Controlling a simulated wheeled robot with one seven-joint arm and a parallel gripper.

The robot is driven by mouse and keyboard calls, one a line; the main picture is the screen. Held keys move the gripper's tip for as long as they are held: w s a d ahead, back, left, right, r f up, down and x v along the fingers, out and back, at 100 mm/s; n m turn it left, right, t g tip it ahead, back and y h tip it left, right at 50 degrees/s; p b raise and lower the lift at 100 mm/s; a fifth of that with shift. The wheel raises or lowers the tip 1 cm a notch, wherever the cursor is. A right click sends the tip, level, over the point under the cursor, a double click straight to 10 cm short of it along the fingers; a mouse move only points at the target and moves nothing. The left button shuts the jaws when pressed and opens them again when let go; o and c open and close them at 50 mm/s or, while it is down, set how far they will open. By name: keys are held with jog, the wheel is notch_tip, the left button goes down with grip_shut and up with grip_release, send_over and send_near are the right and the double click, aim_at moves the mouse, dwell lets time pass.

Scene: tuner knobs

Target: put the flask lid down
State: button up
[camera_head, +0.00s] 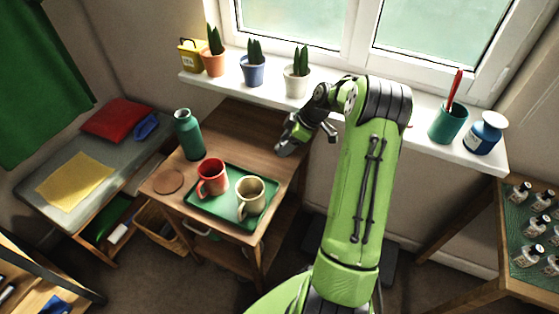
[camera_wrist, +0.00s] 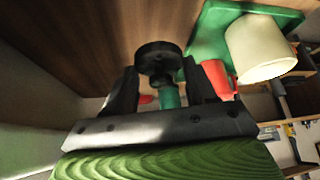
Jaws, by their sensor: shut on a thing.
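My gripper (camera_head: 287,146) is over the right back part of the small wooden table (camera_head: 235,125). In the wrist view my gripper (camera_wrist: 158,82) is shut on the flask lid (camera_wrist: 158,55), a round black piece between the two fingers. The lid is near the brown tabletop (camera_wrist: 90,35); I cannot tell whether it touches. The teal flask (camera_head: 188,138) stands upright at the table's left back edge, well left of my gripper. A teal piece, seemingly the flask (camera_wrist: 169,97), shows behind the lid in the wrist view.
A green tray (camera_head: 228,220) with a red mug (camera_head: 212,177) and a cream mug (camera_head: 250,195) fills the table's front. A round brown coaster (camera_head: 168,181) lies at left. Potted cacti (camera_head: 253,70) line the windowsill behind. The table's back middle is clear.

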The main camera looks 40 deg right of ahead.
notch_tip(320, 180, down, 9)
jog(key=b, duration=0.2)
jog(key=shift+s+r+b, duration=0.15)
jog(key=shift+r+b, duration=0.05)
jog(key=shift+b, duration=0.15)
jog(key=shift+r, duration=0.1)
jog(key=o, duration=1)
jog(key=shift+o, duration=0.2)
